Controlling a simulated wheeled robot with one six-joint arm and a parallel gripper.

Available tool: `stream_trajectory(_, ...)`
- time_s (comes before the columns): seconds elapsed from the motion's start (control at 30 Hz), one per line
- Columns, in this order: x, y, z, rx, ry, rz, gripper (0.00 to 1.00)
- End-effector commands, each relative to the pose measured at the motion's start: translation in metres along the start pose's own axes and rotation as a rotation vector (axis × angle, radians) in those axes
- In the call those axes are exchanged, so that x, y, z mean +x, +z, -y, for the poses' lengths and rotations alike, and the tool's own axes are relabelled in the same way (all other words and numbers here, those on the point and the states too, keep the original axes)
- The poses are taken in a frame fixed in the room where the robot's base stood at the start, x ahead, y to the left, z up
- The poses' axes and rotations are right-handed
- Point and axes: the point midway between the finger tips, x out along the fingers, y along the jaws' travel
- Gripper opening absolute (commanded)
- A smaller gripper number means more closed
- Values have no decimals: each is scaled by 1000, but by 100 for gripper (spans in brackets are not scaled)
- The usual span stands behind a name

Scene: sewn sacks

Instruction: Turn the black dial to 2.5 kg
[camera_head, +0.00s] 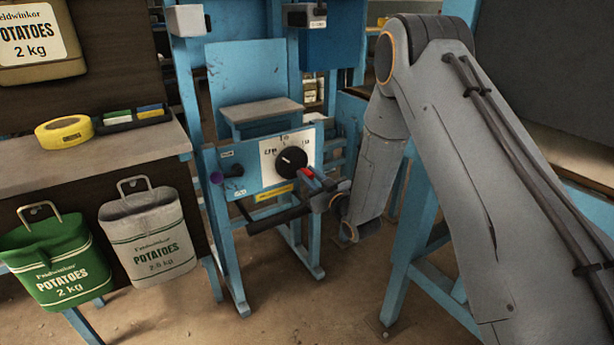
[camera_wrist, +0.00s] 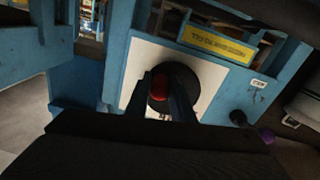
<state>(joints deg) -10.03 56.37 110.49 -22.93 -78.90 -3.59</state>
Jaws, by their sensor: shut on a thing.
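The black dial (camera_head: 291,160) sits on a white scale plate (camera_head: 270,155) on the blue machine front. Its pale mark points to the upper left, and the small scale figures are too blurred to read. My gripper (camera_head: 314,176) is at the dial's lower right in the head view. In the wrist view my gripper (camera_wrist: 166,95) is shut with a red piece (camera_wrist: 160,86) between its fingers, directly in front of the dial (camera_wrist: 187,83). I cannot tell whether the red piece belongs to the dial. The fingers hide part of the dial.
A dark bar (camera_head: 270,217) crosses below. A green sack (camera_head: 57,262) and a grey sack (camera_head: 150,236) hang at the bench (camera_head: 110,165) on the left.

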Motion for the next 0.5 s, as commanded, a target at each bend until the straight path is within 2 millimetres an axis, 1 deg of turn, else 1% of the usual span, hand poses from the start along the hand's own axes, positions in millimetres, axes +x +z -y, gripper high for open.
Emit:
stream_trajectory(0.2,0,-4,-1,-74,-3,-6,0)
stream_trajectory(0.5,1,-4,-2,-99,-4,-7,0)
